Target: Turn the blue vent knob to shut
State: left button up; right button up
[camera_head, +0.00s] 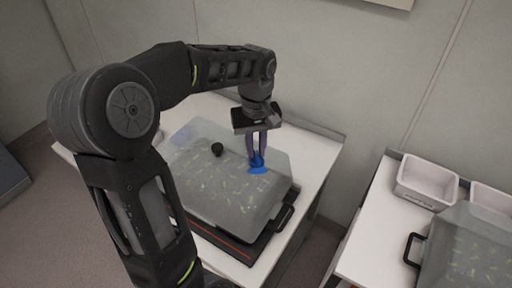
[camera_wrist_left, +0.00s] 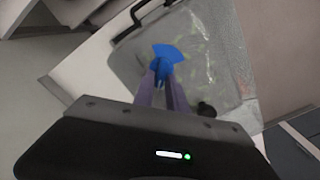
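The blue vent knob (camera_head: 256,162) sits on top of a clear domed lid (camera_head: 220,178) near its right rear part, with a blue fan-shaped plate (camera_head: 258,170) at its base. My left gripper (camera_head: 257,157) points down with its fingers on either side of the knob. In the left wrist view the knob (camera_wrist_left: 162,68) stands between the fingertips of my left gripper (camera_wrist_left: 162,78), and the blue fan plate (camera_wrist_left: 168,52) spreads out beyond them. The fingers look close around the knob; contact is hard to make out. My right gripper is not in view.
The lid covers a dark tray (camera_head: 228,243) with a black handle (camera_head: 284,218) on a white table (camera_head: 312,165). A black round knob (camera_head: 217,149) stands on the lid. A second table at right holds white bins (camera_head: 426,182) and another lidded tray (camera_head: 465,250). A gap separates the tables.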

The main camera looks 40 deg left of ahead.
aim_at(256, 152)
pick_arm(q)
jog(key=shift+o, duration=1.4)
notch_tip(256, 152, up, 8)
jog(key=shift+f+b, duration=0.1)
jog(key=shift+b, duration=0.2)
